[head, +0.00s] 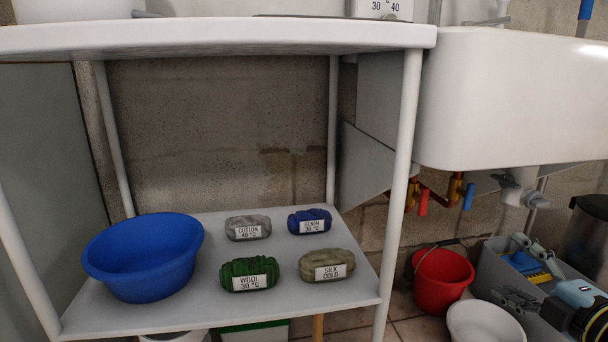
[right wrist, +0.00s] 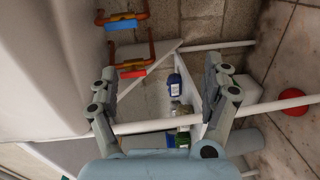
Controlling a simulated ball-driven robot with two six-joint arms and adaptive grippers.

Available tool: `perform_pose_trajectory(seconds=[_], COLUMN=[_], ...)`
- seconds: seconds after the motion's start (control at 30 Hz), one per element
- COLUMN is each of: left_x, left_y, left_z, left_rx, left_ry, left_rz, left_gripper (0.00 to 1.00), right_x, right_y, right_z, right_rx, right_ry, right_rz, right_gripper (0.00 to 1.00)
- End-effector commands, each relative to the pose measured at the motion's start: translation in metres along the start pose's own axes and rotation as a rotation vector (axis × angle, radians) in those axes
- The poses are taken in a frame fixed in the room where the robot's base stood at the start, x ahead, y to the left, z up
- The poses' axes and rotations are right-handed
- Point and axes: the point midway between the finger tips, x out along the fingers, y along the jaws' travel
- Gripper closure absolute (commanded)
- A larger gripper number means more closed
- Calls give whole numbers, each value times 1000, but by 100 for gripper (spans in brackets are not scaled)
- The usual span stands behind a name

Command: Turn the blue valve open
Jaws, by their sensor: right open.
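The blue valve handle (head: 469,196) hangs under the white sink (head: 515,100), on a copper-coloured pipe fitting. A red valve handle (head: 422,202) is beside it on the left. In the right wrist view the blue handle (right wrist: 122,24) is at the upper left, with the red handle (right wrist: 133,73) below it. My right gripper (head: 508,268) is open and empty at the lower right of the head view, apart from the blue handle, lower and to its right. Its spread fingers (right wrist: 163,72) also show in the right wrist view. My left gripper is not in view.
A white shelf stand (head: 205,300) holds a blue basin (head: 145,262) and several labelled cloth bundles. Its front leg (head: 398,190) stands left of the valves. A red bucket (head: 441,282), a white bowl (head: 484,322) and a grey crate (head: 490,262) are on the floor below.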

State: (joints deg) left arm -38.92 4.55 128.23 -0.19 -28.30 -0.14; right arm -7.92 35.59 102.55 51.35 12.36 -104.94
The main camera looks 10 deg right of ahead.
Motion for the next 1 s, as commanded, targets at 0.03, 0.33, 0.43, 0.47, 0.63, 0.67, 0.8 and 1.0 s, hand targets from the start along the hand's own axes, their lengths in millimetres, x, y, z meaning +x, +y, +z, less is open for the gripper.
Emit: perform_pose_trajectory(seconds=[0.03,0.33,0.43,0.47,0.63,0.67,0.8,1.0], left_x=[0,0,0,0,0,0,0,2], left_y=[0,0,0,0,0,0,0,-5], left_z=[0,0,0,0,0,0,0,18], left_rx=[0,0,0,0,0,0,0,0], left_ry=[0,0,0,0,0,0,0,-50], left_rz=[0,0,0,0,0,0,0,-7], left_gripper=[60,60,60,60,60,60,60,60], right_x=[-26,-181,-207,-212,-225,-225,-231,-244], right_y=[-28,-122,-128,-129,-128,-128,-132,-148], right_z=[-20,-153,-167,-169,-169,-168,-162,-155], right_rx=[35,674,871,919,1137,1167,1315,1383], right_ry=[-1,-111,-228,-261,-429,-451,-573,-658], right_rz=[-50,-463,-541,-555,-578,-575,-567,-587], right_gripper=[17,17,17,17,17,17,17,17])
